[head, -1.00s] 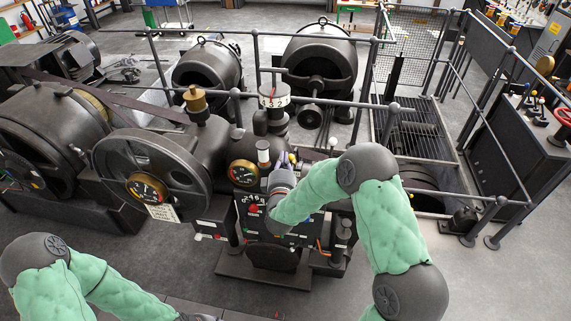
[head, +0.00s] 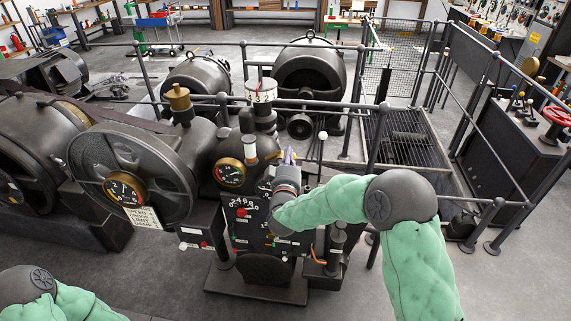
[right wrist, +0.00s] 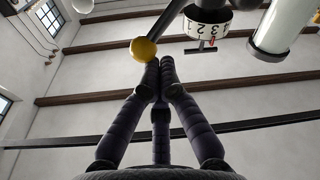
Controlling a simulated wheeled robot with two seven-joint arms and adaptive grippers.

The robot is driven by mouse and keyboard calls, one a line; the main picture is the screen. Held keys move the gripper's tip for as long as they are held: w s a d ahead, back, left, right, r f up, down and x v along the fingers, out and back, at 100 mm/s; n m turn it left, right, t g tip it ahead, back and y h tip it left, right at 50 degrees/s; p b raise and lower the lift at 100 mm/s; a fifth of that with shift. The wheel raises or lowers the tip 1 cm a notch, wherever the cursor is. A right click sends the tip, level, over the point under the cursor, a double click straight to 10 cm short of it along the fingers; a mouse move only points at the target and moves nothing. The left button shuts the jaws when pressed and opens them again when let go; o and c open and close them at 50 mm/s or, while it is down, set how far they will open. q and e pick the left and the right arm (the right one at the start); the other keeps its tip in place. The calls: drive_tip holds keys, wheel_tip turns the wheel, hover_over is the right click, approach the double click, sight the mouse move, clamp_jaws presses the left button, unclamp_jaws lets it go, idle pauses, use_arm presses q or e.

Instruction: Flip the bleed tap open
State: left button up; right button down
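I cannot single out the bleed tap with certainty. A lever with a yellow ball end (right wrist: 143,50) shows in the right wrist view, just beyond and left of my right fingertips. My right gripper (right wrist: 160,66) has its dark jointed fingers drawn together at the tips, with nothing visible between them. In the head view the right gripper (head: 289,156) points up and away above the control panel (head: 262,228), beside the brass-rimmed gauge (head: 229,173). My wrist hides part of the panel's top. My left gripper is outside the head view.
A white numbered drum (head: 262,90) and a pale cylinder (head: 250,148) stand close left of the right gripper. A large wheel (head: 130,175) is farther left. Railings (head: 372,140) stand close behind and to the right. Open floor (head: 400,290) lies in front.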

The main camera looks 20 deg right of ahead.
drive_tip(key=shift+s+d+f+m+g+h+b, duration=0.1)
drive_tip(key=shift+s+d+f+m+h+b, duration=0.35)
drive_tip(key=shift+m+b, duration=1)
drive_tip(key=shift+s+d+f+m+g+y+b, duration=0.15)
drive_tip(key=shift+d+f+m+b, duration=0.55)
drive_tip(key=shift+m+b, duration=0.7)
drive_tip(key=shift+s+d+f+m+g+h+b, duration=0.1)
drive_tip(key=shift+s+d+f+m+h+b, duration=0.25)
drive_tip(key=shift+f+m+b, duration=0.75)
drive_tip(key=shift+r+b, duration=0.3)
drive_tip(key=shift+b, duration=0.4)
drive_tip(key=shift+r, duration=0.1)
wheel_tip(320, 180, up, 4)
drive_tip(key=p, duration=0.3)
drive_tip(key=v, duration=0.9)
drive_tip(key=shift+s+f, duration=0.25)
drive_tip(key=shift+s, duration=0.05)
